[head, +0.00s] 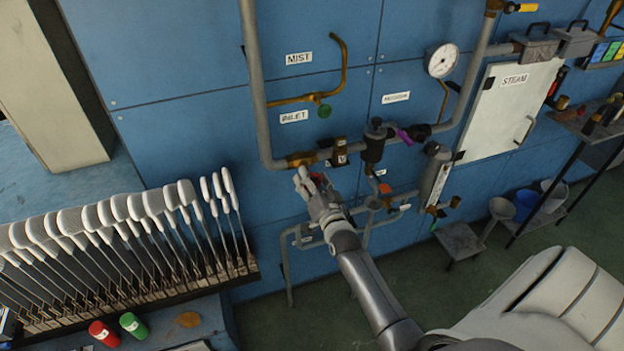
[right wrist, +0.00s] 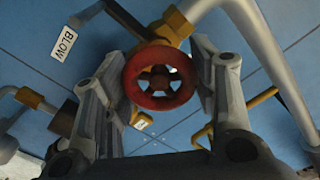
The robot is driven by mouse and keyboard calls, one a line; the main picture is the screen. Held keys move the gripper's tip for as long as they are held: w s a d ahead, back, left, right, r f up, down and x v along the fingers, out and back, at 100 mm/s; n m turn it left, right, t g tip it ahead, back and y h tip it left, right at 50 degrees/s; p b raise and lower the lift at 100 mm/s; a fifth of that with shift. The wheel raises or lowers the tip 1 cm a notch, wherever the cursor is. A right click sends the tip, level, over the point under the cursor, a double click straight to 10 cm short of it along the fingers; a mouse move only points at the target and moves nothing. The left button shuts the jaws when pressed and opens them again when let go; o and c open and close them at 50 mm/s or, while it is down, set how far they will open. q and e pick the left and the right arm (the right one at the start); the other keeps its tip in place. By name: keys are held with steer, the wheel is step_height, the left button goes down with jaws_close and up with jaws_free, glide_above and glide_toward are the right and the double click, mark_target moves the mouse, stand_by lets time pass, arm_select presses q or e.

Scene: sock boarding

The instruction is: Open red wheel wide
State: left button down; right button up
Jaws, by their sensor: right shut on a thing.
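The red wheel (right wrist: 160,102) is a small round handwheel on a brass fitting, seen face-on in the right wrist view. My right gripper (right wrist: 160,80) has a finger on each side of its rim and is shut on it. In the head view my right gripper (head: 308,180) is at the pipework on the blue wall, just below a brass fitting (head: 300,160) near the INLET label. There the wheel is mostly hidden by the fingers. My left gripper is not in view.
Grey pipes (head: 255,85) run around the gripper, with a round gauge (head: 442,60) and a STEAM cabinet (head: 510,105) to the right. A rack of white sock boards (head: 120,225) stands at left.

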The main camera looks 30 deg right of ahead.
steer(key=n, duration=0.3)
steer(key=shift+f+n, duration=0.1)
steer(key=shift+n, duration=0.2)
steer(key=n, duration=0.2)
steer(key=shift+n, duration=0.4)
steer(key=n, duration=0.3)
steer(key=shift+n, duration=0.3)
steer(key=n, duration=0.2)
steer(key=shift+n, duration=0.3)
steer(key=n+b, duration=0.1)
steer(key=n, duration=0.2)
steer(key=shift+f+n, duration=0.1)
steer(key=shift+n, duration=0.3)
steer(key=n+b, duration=0.1)
steer(key=n, duration=0.2)
steer(key=shift+n+b, duration=0.3)
steer(key=shift+b, duration=0.05)
steer(key=n+b, duration=0.1)
steer(key=n, duration=0.3)
steer(key=shift+a, duration=0.1)
steer(key=shift+n+b, duration=0.6)
steer(key=shift+n, duration=1.1)
